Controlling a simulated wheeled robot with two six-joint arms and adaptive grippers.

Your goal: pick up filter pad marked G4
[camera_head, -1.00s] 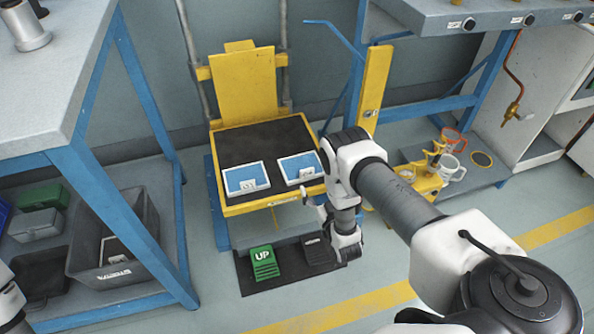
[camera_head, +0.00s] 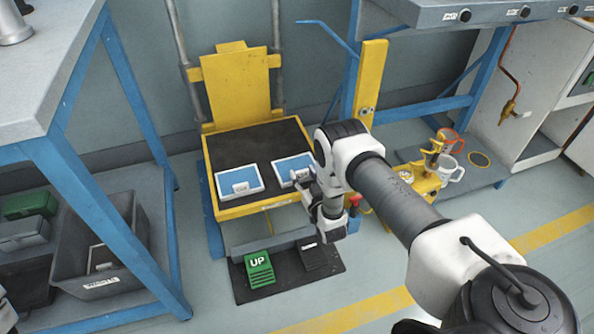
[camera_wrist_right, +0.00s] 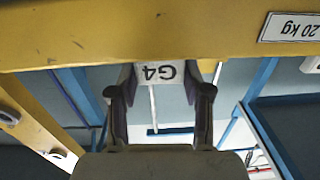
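Two blue filter pads with white frames lie on the black top of a yellow lift table. In the head view, one pad (camera_head: 240,179) is at left and the other (camera_head: 293,167) is at right, partly hidden by my right arm. My right gripper (camera_head: 303,183) is at the near edge of the right pad. In the right wrist view, its two fingers (camera_wrist_right: 160,100) stand on either side of a white tab marked G4 (camera_wrist_right: 158,73), which appears upside down. The fingers look open, with little room beside the tab; contact is unclear. My left gripper is not in view.
The lift table's yellow rim (camera_wrist_right: 60,35) is close to my right fingertips. A yellow post (camera_head: 372,85) stands right of the table. A green UP pedal (camera_head: 259,268) is on the floor. A grey bin (camera_head: 97,240) sits under the left bench.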

